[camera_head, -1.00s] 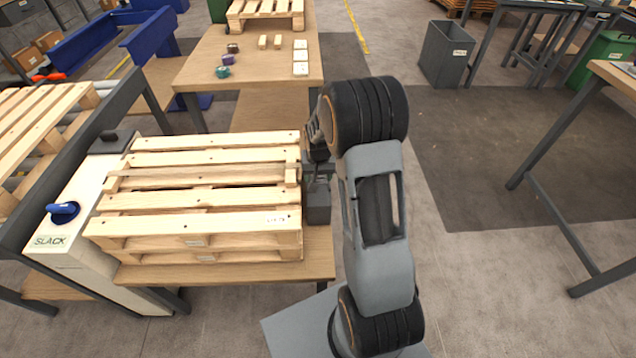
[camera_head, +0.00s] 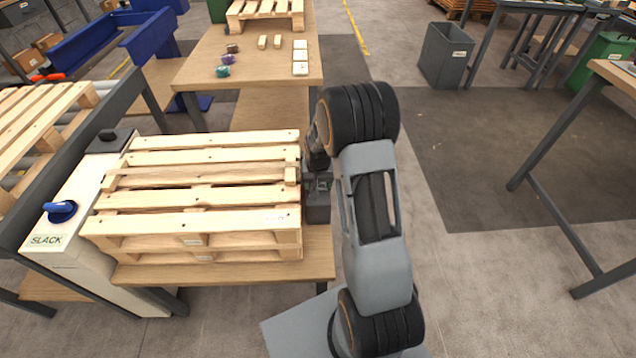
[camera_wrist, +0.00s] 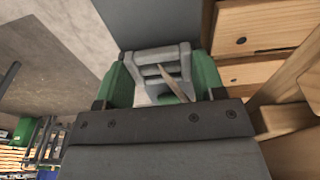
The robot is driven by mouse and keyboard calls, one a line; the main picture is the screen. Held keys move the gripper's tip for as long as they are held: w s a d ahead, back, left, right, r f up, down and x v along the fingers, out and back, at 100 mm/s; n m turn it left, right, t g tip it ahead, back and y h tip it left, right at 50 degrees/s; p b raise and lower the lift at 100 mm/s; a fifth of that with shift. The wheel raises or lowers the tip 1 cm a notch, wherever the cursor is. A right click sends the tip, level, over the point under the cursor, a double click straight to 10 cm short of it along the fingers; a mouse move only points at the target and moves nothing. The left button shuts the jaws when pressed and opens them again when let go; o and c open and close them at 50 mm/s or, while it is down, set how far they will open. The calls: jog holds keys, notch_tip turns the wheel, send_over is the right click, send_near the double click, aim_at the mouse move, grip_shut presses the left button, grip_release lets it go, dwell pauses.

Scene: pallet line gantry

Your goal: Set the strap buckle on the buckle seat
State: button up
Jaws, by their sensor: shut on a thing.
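In the wrist view, a grey strap buckle (camera_wrist: 152,57) with crossbars sits between the green finger pads of my gripper (camera_wrist: 162,78). My gripper is shut on it. A thin tan strip (camera_wrist: 180,88) shows across the buckle's opening. A flat dark grey surface (camera_wrist: 155,20) lies beyond the buckle. In the head view, a dark grey block (camera_head: 317,207) stands beside the right end of the stacked pallets; I cannot tell for certain that it is the buckle seat. My arm hides most of the gripper there, and whether the buckle touches the block cannot be seen.
The stacked pallets (camera_head: 195,197) stand on a wooden bench (camera_head: 225,271) close left of my gripper. A white cabinet marked SLACK (camera_head: 70,230) with a blue knob is at left. A farther table (camera_head: 265,70) holds small coloured parts.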

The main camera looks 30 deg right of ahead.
aim_at(318, 187)
jog(key=shift+s+f, duration=0.15)
jog(key=shift+f, duration=0.15)
jog(key=o, duration=1)
jog(key=shift+a+f, duration=0.15)
jog(key=shift+c, duration=0.2)
jog(key=shift+s, duration=0.1)
notch_tip(318, 187, up, 13)
jog(key=p, duration=0.3)
jog(key=s+a+r+n, duration=0.1)
jog(key=s+a+r, duration=0.2)
jog(key=s, duration=0.3)
jog(key=s+a+r+n+t, duration=0.1)
jog(key=s+a+r+n, duration=0.1)
jog(key=s, duration=0.4)
jog(key=s+a+r+n, duration=0.1)
jog(key=s+a+r, duration=0.3)
jog(key=s, duration=0.3)
jog(key=shift+a+r+t+y, duration=0.3)
jog(key=shift+a+r+t, duration=0.1)
jog(key=shift+r, duration=0.4)
